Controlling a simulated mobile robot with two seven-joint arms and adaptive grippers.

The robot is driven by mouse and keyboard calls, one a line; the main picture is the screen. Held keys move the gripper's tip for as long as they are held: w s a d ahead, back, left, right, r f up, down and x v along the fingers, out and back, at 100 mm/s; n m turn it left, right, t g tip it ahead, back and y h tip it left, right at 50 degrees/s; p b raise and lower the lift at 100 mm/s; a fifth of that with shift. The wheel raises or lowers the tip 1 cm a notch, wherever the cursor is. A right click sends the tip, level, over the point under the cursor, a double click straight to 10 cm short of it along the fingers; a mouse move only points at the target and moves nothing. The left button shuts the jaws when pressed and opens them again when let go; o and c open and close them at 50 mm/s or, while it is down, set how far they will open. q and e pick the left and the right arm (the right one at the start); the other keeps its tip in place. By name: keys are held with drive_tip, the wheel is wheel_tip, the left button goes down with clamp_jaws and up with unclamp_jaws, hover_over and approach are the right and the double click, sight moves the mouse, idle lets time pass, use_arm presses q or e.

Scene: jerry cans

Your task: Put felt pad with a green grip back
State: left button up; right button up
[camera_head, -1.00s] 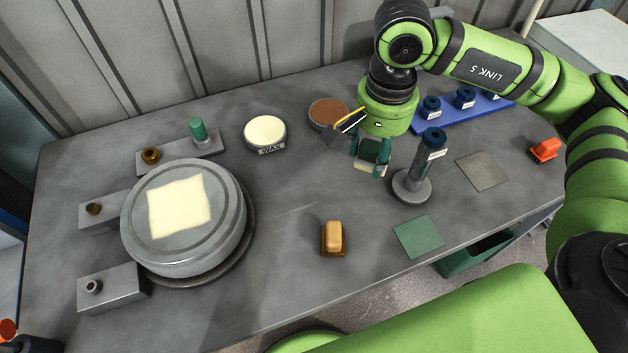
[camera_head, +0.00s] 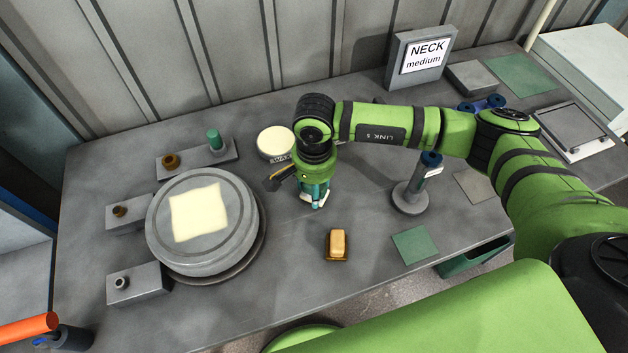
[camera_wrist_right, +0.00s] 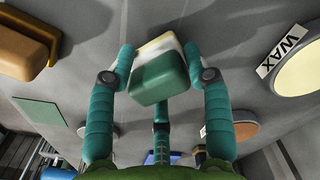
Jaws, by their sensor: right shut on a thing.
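My right gripper (camera_head: 313,198) is shut on the felt pad with a green grip, between the wax tin and the tan-grip pad in the head view. In the right wrist view, the fingers (camera_wrist_right: 160,54) hold the pad's green grip (camera_wrist_right: 158,80), with its cream felt (camera_wrist_right: 160,43) showing past it. The pad appears to be above the table; the exact gap is unclear. A green square mat (camera_head: 415,244) and a grey square mat (camera_head: 473,186) lie bare to the right. My left gripper is not in view.
A tan-grip pad (camera_head: 337,244) stands near the front. A round grey drum (camera_head: 240,212) with a cream cloth (camera_head: 199,212) is at left. The wax tin (camera_head: 275,143) is behind the gripper. A post (camera_head: 412,192) stands right. The table between drum and tan-grip pad is clear.

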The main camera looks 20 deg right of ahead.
drive_tip(key=shift+f+b, duration=0.35)
drive_tip(key=shift+c, duration=0.2)
drive_tip(key=o, duration=1)
drive_tip(key=shift+r, duration=0.1)
drive_tip(key=shift+r+p, duration=0.15)
drive_tip(key=shift+p, duration=0.15)
drive_tip(key=shift+r, duration=0.3)
wheel_tip(320, 180, up, 11)
drive_tip(key=b, duration=0.3)
drive_tip(key=shift+f, duration=0.2)
drive_tip(key=shift+s+r+b, duration=0.1)
drive_tip(key=shift+r+b, duration=0.2)
drive_tip(key=shift+r, duration=0.1)
